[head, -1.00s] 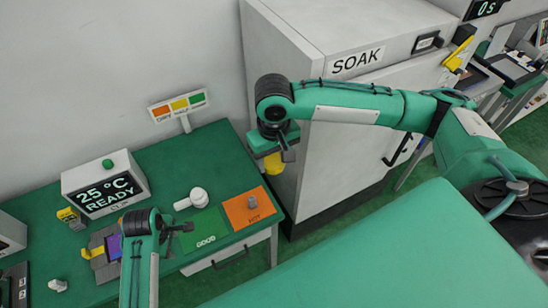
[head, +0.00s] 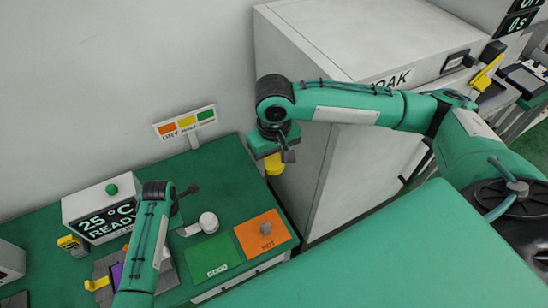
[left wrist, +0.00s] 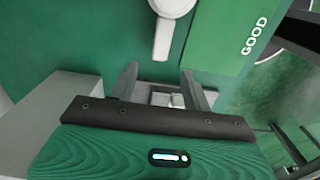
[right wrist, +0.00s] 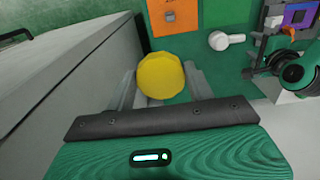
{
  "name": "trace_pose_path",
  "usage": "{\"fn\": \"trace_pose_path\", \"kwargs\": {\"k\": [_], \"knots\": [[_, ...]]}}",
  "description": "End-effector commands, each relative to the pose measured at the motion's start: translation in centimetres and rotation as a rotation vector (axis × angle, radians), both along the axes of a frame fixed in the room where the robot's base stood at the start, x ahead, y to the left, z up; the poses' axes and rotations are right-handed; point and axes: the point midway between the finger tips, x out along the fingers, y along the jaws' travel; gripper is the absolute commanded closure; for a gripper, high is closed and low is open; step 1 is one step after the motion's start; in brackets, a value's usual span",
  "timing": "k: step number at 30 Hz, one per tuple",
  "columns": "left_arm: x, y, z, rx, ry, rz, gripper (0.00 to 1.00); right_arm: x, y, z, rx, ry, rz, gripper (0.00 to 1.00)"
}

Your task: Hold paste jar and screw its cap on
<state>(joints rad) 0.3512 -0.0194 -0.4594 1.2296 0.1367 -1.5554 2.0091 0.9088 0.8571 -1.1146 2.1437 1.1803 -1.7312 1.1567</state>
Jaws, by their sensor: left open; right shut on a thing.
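A yellow round piece (head: 275,163) with a faceted rim, which looks like the cap, is held under my right gripper (head: 275,147). In the right wrist view the yellow piece (right wrist: 161,76) sits between the two fingers, which are shut on it. It hangs in the air beside the grey cabinet. A white round thing with a handle (head: 208,222), perhaps the jar, lies on the green table. My left gripper (left wrist: 158,70) is open and empty, just short of the white handle (left wrist: 162,42) in the left wrist view. I cannot tell the exact height gap.
The table holds a green GOOD pad (head: 211,258), an orange HOT pad (head: 255,238) with a small grey piece (head: 265,229), and a temperature display box (head: 104,212). A colour-coded sign (head: 187,122) stands at the back. The tall SOAK cabinet (head: 335,150) stands right of the table.

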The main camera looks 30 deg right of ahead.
Motion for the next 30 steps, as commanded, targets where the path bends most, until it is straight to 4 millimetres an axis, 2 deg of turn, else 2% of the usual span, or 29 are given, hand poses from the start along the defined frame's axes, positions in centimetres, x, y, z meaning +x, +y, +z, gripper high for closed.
{"fn": "trace_pose_path", "kwargs": {"k": [9,15,21,29,30], "knots": [[-0.1,0.1,-4.7,0.002,0.001,0.0,0.51,0.0,0.0,0.0,0.0,0.0,0.0,0.68],[0.0,0.0,-6.7,0.0,0.001,0.0,0.51,0.0,0.0,0.0,0.0,0.0,0.0,0.68],[0.0,0.1,-7.6,0.0,-0.001,0.0,0.51,0.0,0.0,0.0,0.0,0.0,0.0,0.68],[0.0,0.1,-7.6,0.0,-0.001,0.0,0.51,0.0,0.0,0.0,0.0,0.0,0.0,0.68],[0.0,0.1,-7.6,0.0,-0.001,0.0,0.59,0.0,0.0,0.0,0.0,0.0,0.0,0.68]]}}
